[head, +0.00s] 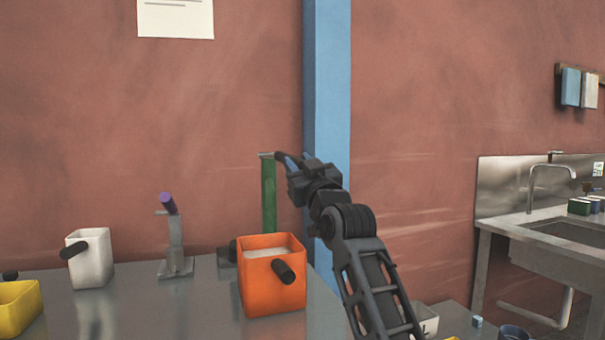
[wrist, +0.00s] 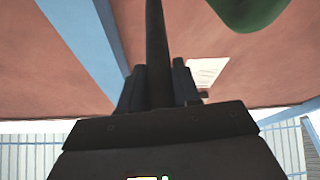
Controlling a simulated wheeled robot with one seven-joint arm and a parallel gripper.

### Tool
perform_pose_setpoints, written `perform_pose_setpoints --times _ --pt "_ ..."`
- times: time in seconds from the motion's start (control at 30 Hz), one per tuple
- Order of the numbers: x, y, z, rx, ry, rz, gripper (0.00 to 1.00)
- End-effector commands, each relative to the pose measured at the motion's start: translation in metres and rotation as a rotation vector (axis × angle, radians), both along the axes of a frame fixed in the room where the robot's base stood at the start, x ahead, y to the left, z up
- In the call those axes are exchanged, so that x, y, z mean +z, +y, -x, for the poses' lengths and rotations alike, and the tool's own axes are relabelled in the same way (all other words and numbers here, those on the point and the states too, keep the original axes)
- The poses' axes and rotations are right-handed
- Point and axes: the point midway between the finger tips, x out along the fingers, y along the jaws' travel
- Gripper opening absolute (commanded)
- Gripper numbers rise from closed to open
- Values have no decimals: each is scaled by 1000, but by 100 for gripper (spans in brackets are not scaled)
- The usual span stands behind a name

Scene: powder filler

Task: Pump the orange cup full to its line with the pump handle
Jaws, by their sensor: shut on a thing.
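The orange cup (head: 256,293) stands on the grey table in the head view, its dark grip facing the front right. Pale powder shows inside it, a little below the rim; I cannot make out a line. The green pump column (head: 269,200) rises behind the cup, and its green body shows in the wrist view (wrist: 250,12). My gripper (head: 287,160) is at the top of the pump, right of the column. In the wrist view, my gripper (wrist: 157,88) is shut on the dark bar of the pump handle (wrist: 155,38). The pump's outlet is hidden behind the cup.
A white cup (head: 95,265) and a grey stand with a purple top (head: 176,245) are left on the table (head: 150,310). A yellow container (head: 18,308) is at the far left. A blue post (head: 327,90) rises behind my arm. A sink (head: 565,232) is at right.

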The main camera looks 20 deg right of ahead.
Motion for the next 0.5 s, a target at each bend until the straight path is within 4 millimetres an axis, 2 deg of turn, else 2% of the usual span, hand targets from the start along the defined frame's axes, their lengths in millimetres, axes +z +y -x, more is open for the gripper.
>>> perform_pose_setpoints --times 0.3,0.33,0.5 --pt "-1 1 -1 1 0 0 0" --pt "-1 1 -1 1 0 0 33" --pt "0 0 -1 0 -1 0 49"
